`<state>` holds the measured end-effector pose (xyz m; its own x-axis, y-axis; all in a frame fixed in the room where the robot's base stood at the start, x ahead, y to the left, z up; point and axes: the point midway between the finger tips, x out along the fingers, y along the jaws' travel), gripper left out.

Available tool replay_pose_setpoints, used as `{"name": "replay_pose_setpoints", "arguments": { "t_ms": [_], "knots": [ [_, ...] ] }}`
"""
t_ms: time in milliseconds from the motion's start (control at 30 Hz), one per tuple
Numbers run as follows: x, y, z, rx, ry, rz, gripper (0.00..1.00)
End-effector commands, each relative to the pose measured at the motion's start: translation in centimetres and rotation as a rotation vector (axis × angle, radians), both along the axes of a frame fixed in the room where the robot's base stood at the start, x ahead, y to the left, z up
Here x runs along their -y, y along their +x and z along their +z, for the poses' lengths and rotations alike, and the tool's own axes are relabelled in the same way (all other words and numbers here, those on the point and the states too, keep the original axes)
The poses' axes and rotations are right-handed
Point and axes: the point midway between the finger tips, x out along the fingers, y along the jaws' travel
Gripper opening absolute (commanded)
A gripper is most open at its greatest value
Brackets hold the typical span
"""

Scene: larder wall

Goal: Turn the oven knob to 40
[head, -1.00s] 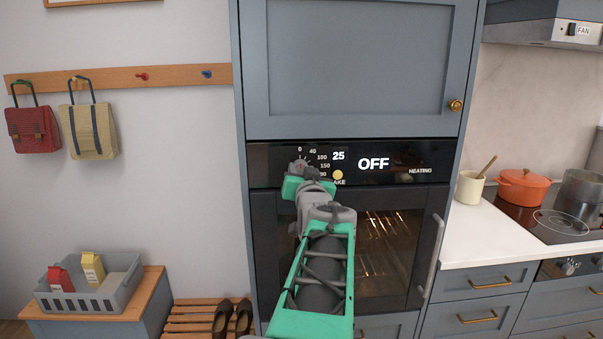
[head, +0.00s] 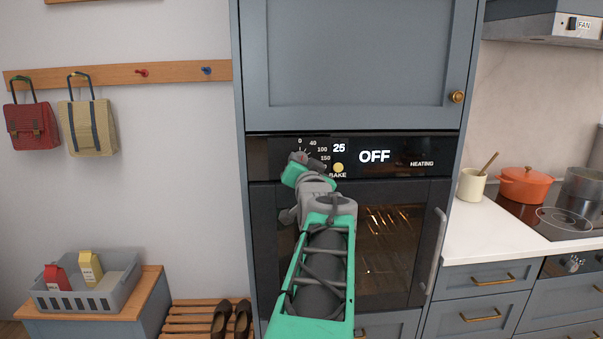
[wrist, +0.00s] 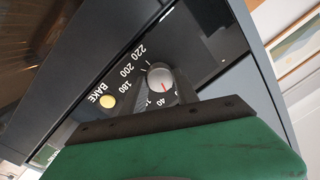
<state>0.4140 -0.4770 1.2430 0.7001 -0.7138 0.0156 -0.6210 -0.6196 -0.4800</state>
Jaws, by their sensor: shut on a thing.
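The oven knob (wrist: 159,77) is a round grey dial with a red pointer line, on the black oven panel. In the wrist view the line slants toward the low-number end, close to 0 and 40; the exact mark is hard to read. My gripper (head: 299,158) is shut on the knob and hides most of it in the head view. The scale (head: 313,143) reads 0, 40, 100, 150 there, and 180, 200, 220 in the wrist view. The oven display (head: 374,157) shows 25 and OFF.
A yellow BAKE button (head: 338,167) sits right beside the knob. The oven door handle (head: 435,250) stands out at the right. A cupboard (head: 355,60) is above. A crate (head: 60,300) with cartons, hanging bags and the hob counter stand clear at the sides.

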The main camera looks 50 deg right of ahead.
Motion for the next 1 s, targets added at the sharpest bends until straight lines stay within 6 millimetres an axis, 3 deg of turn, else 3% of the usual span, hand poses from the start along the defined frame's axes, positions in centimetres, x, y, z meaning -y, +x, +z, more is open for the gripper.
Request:
{"name": "replay_pose_setpoints", "arguments": {
  "t_ms": [400, 933, 967, 1000],
  "knots": [
    [0.04, -0.05, 0.01, 0.163, 0.138, -0.001, 0.00],
    [0.04, -0.06, 0.23, 0.187, 0.159, -0.001, 0.00],
    [0.04, -0.06, 0.23, 0.188, 0.158, -0.002, 0.38],
    [0.04, -0.06, 0.23, 0.188, 0.159, 0.000, 0.41]
  ]
}}
